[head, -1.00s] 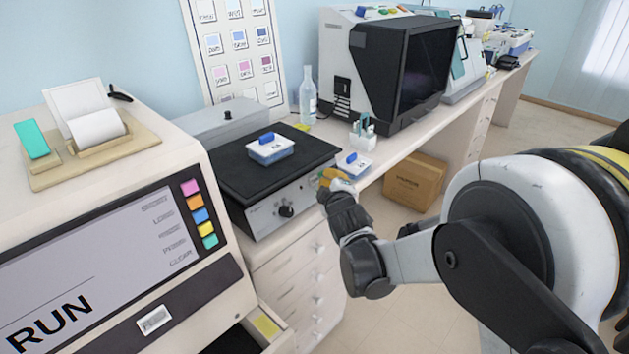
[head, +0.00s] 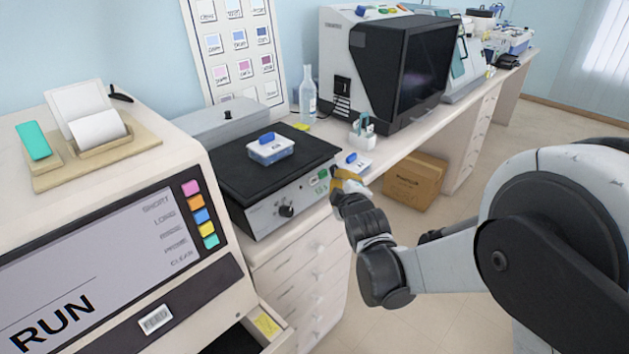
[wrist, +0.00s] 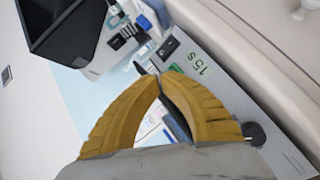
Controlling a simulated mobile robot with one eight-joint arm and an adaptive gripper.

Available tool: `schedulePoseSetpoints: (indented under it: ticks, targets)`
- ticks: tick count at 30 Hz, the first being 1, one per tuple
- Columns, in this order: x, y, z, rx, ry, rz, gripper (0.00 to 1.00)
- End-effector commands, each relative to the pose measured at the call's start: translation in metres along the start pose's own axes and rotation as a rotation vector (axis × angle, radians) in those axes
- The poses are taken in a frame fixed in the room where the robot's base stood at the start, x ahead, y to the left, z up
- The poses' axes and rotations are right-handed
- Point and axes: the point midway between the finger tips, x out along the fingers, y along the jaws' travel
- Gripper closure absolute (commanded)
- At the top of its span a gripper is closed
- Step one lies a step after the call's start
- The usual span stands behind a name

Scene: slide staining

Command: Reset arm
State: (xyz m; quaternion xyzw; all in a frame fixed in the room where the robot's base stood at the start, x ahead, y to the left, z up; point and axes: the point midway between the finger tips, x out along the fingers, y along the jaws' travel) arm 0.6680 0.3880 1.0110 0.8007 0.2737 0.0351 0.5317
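My gripper (head: 340,175) has yellow fingers and is just off the front right corner of the black-topped device (head: 230,165). In the wrist view, the two curved fingers (wrist: 160,74) meet at their tips, with nothing between them. The device's front panel shows in the wrist view (wrist: 215,85), with green "15s" lettering and a dark knob to the right of the fingers. My arm reaches in from the right over the floor, and its elbow is bent.
The RUN machine (head: 120,250) fills the left, with an open drawer (head: 262,325) below. A carton (head: 413,182) is under the bench. Floor at right is clear.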

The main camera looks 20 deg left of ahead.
Motion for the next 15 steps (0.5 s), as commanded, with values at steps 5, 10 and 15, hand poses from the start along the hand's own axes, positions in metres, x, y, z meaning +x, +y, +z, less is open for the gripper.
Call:
schedulePoseSetpoints:
  ticks: [5, 10, 15]
  targets:
    - [0.0, 0.0, 0.0, 0.0, 0.0, 0.0, 1.0]
    - [-0.008, 0.01, 0.009, 0.03, -0.023, -0.007, 1.0]
    - [-0.056, 0.052, 0.052, 0.192, -0.142, -0.04, 1.0]
